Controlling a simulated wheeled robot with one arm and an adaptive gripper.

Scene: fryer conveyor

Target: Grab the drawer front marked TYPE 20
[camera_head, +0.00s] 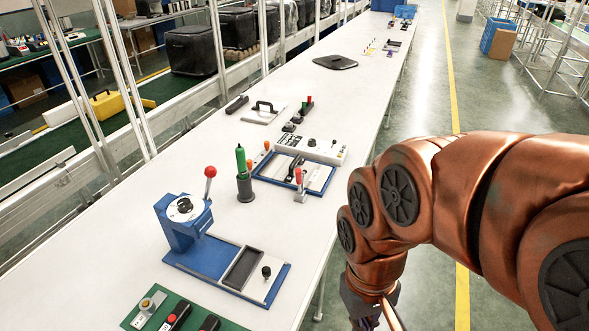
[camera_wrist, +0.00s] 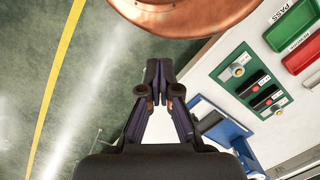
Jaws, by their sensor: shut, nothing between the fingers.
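No drawer front with a readable TYPE 20 mark shows in either view. My gripper (camera_wrist: 158,70) is shut and empty in the wrist view, its dark fingertips together over the green floor just beside the white table's edge. In the head view, my gripper (camera_head: 368,312) hangs at the bottom, right of the table, partly cut off by the frame edge. The table's near side, where a drawer could sit, is out of sight in the head view.
The long white table (camera_head: 330,100) carries a blue fixture (camera_head: 182,222), a green cylinder (camera_head: 241,160) and a green panel (camera_head: 166,308). The wrist view shows a green PASS tray (camera_wrist: 290,22) and a red tray (camera_wrist: 303,54). Open floor (camera_head: 425,100) lies right of the table.

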